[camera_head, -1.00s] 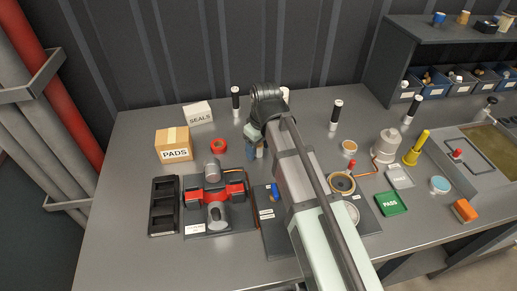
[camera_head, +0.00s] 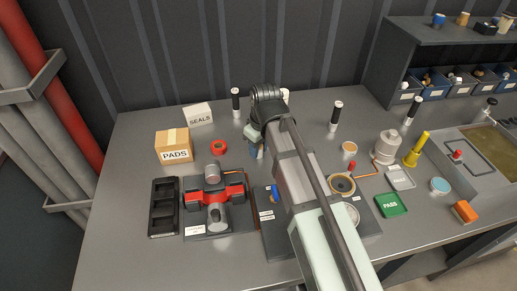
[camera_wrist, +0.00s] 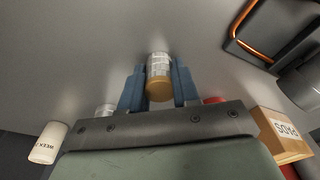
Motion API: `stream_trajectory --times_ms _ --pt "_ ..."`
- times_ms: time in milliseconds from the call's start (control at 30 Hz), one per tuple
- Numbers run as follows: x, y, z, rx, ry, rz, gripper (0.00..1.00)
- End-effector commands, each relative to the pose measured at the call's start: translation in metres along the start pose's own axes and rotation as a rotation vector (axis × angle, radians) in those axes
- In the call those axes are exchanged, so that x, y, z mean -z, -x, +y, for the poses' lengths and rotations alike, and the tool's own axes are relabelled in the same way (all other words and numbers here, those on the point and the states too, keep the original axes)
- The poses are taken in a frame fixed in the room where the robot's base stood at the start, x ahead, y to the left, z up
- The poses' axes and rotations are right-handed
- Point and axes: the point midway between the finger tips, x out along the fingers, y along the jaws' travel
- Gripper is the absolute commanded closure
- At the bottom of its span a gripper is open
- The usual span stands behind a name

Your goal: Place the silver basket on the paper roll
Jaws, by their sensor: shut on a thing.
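My gripper (camera_wrist: 158,88) has two blue fingers closed on a short cylinder that I take for the silver basket (camera_wrist: 158,63). Its side is silvery with fine markings and its near end is tan. It sits between the fingertips; the grey bench top lies behind it. In the head view the gripper (camera_head: 256,148) is largely covered by my arm. A white cylinder with lettering like "WEEK" (camera_wrist: 47,143), which looks like the paper roll, stands apart at the lower left of the wrist view. A small silvery thing (camera_wrist: 105,109) shows partly beside the left finger.
The PADS box (camera_head: 174,145), SEALS box (camera_head: 198,113) and red ring (camera_head: 219,147) stand left of my gripper. A red and grey pump part (camera_head: 214,193) is in front. My arm hides the middle of the bench.

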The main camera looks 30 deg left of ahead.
Motion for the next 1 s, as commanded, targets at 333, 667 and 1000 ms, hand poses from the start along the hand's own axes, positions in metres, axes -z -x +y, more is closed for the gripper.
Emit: stream_trajectory --times_ms 333,667,1000 --pt "0.006 0.036 0.001 -0.001 0.0 0.003 1.0" --pt "0.011 0.083 0.001 0.0 0.0 0.001 1.0" --pt "0.001 0.101 0.024 -0.005 -0.039 0.0 1.0"
